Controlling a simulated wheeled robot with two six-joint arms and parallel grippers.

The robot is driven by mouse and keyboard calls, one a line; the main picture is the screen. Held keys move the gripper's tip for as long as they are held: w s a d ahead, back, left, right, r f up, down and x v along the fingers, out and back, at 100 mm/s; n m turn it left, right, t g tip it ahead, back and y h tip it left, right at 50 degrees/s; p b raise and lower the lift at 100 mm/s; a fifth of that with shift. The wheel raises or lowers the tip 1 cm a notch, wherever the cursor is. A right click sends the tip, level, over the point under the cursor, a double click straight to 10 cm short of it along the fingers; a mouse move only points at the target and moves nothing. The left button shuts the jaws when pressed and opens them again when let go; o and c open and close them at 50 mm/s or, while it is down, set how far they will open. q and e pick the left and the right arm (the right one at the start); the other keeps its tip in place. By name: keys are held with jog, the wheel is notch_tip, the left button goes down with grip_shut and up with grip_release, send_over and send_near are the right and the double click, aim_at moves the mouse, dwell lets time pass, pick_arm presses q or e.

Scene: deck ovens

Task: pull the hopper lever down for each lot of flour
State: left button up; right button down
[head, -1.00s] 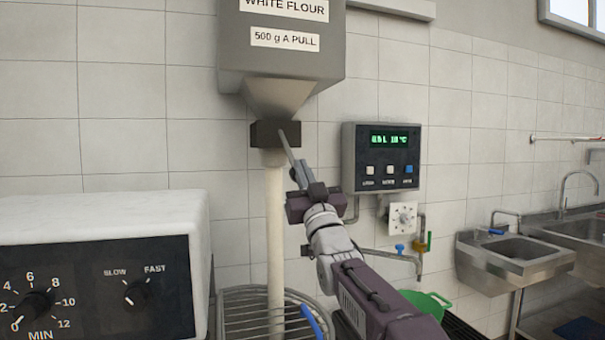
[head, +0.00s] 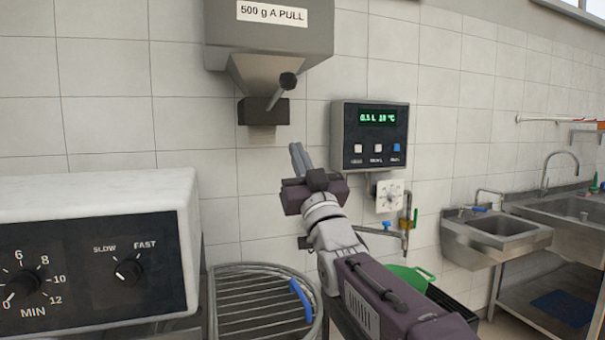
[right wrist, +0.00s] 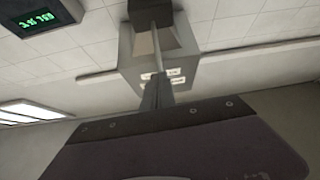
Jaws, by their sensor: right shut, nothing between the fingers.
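The grey flour hopper (head: 270,45), labelled "500 g A PULL", hangs on the wall with a dark outlet block (head: 263,111) under its funnel. Its lever (head: 279,92) has a dark ball knob and points up and to the right from the block. Only a short pale patch shows beneath the outlet. My right gripper (head: 297,152) is shut and empty, below and right of the lever and apart from it in the picture. In the right wrist view, its fingers (right wrist: 157,95) point towards the hopper (right wrist: 160,62). My left gripper is not in view.
A mixer with dials (head: 95,250) stands at the left. A wire guard (head: 255,305) with a blue handle is below the hopper. A water panel (head: 370,137) with a green display is on the wall at right. Sinks (head: 500,228) stand further right.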

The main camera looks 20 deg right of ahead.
jog(key=v, duration=0.3)
jog(key=shift+s, duration=0.15)
jog(key=shift+r, duration=0.1)
dwell(1.4)
